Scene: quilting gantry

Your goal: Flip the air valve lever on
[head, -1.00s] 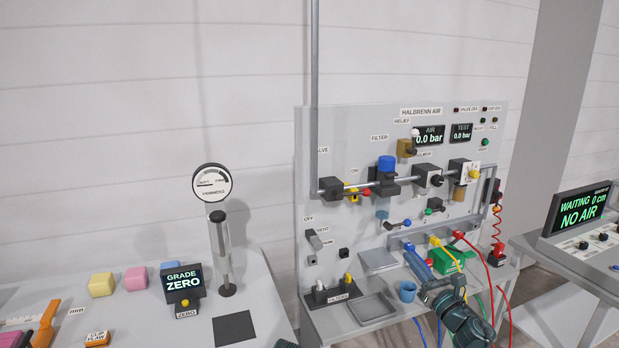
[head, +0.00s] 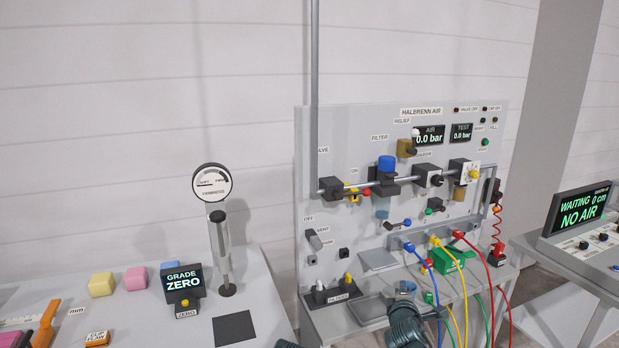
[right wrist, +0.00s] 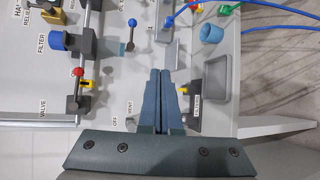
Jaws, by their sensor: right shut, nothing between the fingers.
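The air valve is a black block (head: 330,188) at the left end of the pipe on the grey panel, by the VALVE label. A yellow part (head: 351,194) and a red knob (head: 367,192) sit just right of it, near a small ON label. The red knob also shows in the right wrist view (right wrist: 78,72), beside the yellow part (right wrist: 88,85). My right gripper (right wrist: 160,72) is shut and empty, in front of the panel's lower part and apart from the valve. In the head view, its wrist shows low, by the bench's front edge.
The air display (head: 429,136) reads 0.0 bar and the right screen (head: 577,212) reads NO AIR. Below the pipe are a blue-knobbed lever (right wrist: 132,23), a grey tray (head: 368,309) and a blue cup (right wrist: 211,33). Coloured hoses (head: 474,250) hang at right.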

